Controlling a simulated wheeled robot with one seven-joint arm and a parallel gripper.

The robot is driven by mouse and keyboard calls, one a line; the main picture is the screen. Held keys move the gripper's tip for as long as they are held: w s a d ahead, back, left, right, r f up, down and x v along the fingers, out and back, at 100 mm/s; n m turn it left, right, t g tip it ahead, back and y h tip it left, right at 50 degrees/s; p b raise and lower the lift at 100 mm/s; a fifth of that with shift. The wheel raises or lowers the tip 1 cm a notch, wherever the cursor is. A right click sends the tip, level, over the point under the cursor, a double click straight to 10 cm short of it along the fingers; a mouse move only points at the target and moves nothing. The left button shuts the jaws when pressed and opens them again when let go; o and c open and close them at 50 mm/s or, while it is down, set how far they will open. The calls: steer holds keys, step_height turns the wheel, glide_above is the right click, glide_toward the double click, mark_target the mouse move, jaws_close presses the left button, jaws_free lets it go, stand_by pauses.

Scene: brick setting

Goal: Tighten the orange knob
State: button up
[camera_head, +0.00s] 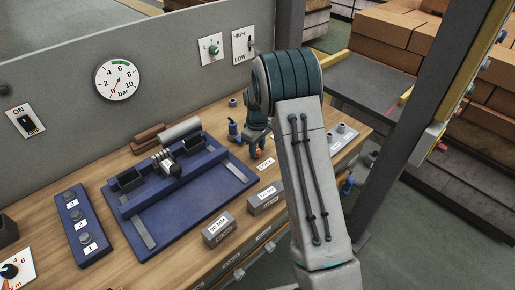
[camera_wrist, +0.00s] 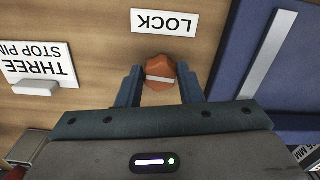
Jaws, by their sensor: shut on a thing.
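The orange knob (camera_wrist: 160,70) sits on the wooden bench top beside a white LOCK label (camera_wrist: 167,22). It has a white bar across its top. In the wrist view my gripper (camera_wrist: 159,88) has one finger on each side of the knob, shut on it. In the head view a small part of the orange knob (camera_head: 258,154) shows below my gripper (camera_head: 257,146), near the LOCK label (camera_head: 266,164). My arm hides the area to the right of it.
A blue fixture plate (camera_head: 185,205) with clamps lies left of the knob. Gauge blocks (camera_head: 218,230) sit at the bench's front edge. A THREE STOP PIN label (camera_wrist: 40,65) lies nearby.

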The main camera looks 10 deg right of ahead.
steer(key=m+b, duration=0.2)
steer(key=m, duration=0.4)
steer(key=shift+a, duration=0.15)
steer(key=m+b, duration=0.1)
steer(key=m, duration=0.2)
steer(key=shift+m, duration=0.4)
steer(key=m, duration=0.3)
steer(key=shift+a+m, duration=0.1)
steer(key=shift+m, duration=0.2)
steer(key=m, duration=0.4)
steer(key=shift+a+r+m, duration=0.1)
steer(key=shift+m, duration=0.2)
steer(key=shift+w+m, duration=0.15)
steer(key=shift+m, duration=1.95)
steer(key=o, duration=1)
steer(key=shift+c, duration=0.2)
